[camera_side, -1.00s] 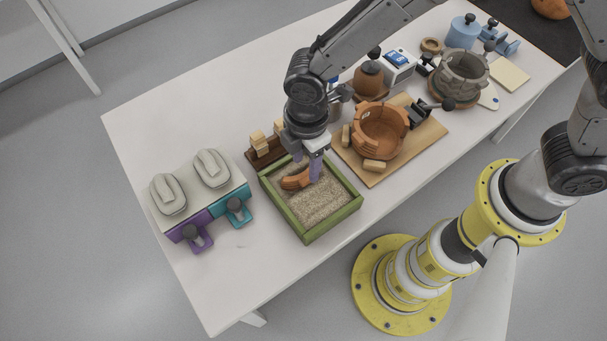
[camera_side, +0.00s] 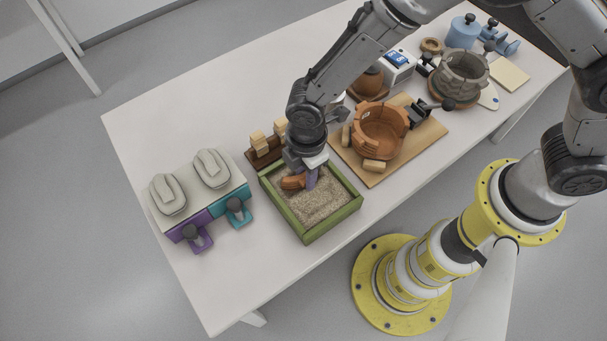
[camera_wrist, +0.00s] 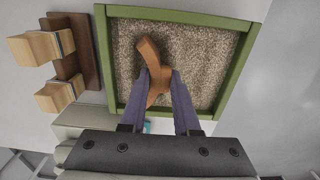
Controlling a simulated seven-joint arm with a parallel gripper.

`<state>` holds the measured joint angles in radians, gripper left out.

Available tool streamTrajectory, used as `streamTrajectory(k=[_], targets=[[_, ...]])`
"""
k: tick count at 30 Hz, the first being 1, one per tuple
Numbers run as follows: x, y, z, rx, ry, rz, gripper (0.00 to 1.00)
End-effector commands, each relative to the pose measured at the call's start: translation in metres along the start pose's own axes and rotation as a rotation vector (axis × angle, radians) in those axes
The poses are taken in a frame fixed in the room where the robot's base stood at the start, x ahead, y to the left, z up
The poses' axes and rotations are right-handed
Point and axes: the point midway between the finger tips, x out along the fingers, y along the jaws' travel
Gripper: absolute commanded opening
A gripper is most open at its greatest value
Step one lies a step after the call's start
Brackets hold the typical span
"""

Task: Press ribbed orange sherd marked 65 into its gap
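The orange sherd (camera_side: 293,182) lies in the sand tray (camera_side: 334,224), toward its back left. In the wrist view the curved sherd (camera_wrist: 148,52) runs from the sand back between my two purple fingers. My gripper (camera_side: 309,180) is low over the tray; in the wrist view its fingertips (camera_wrist: 160,76) are on either side of the sherd. I cannot tell whether both fingers press on it. No mark 65 is readable. The orange ribbed pot (camera_side: 380,127), with a broken, uneven rim, stands on a wooden board (camera_side: 412,147) to the right of the tray.
A dark rack with pale wooden blocks (camera_side: 264,143) stands close behind the tray. Grey pads on a purple and teal stand (camera_side: 203,210) are at left. A clamp (camera_side: 419,112) is beside the pot. A grey pot (camera_side: 462,78) is farther right. The front table strip is clear.

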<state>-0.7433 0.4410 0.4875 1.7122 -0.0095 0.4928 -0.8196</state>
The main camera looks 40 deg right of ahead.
Motion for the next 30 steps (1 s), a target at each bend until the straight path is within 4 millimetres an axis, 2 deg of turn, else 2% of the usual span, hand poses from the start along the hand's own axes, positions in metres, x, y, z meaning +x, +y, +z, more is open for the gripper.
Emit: streamTrajectory(k=[1,4,5,11,30], targets=[[0.0,0.0,0.0,0.0,0.0,0.0,0.19],[0.0,0.0,0.0,0.0,0.0,0.0,0.01],[0.0,0.0,0.0,0.0,0.0,0.0,0.0],[-0.003,0.0,0.0,0.0,0.001,0.001,0.0],[-0.038,0.001,0.0,0.0,0.001,0.001,0.0]])
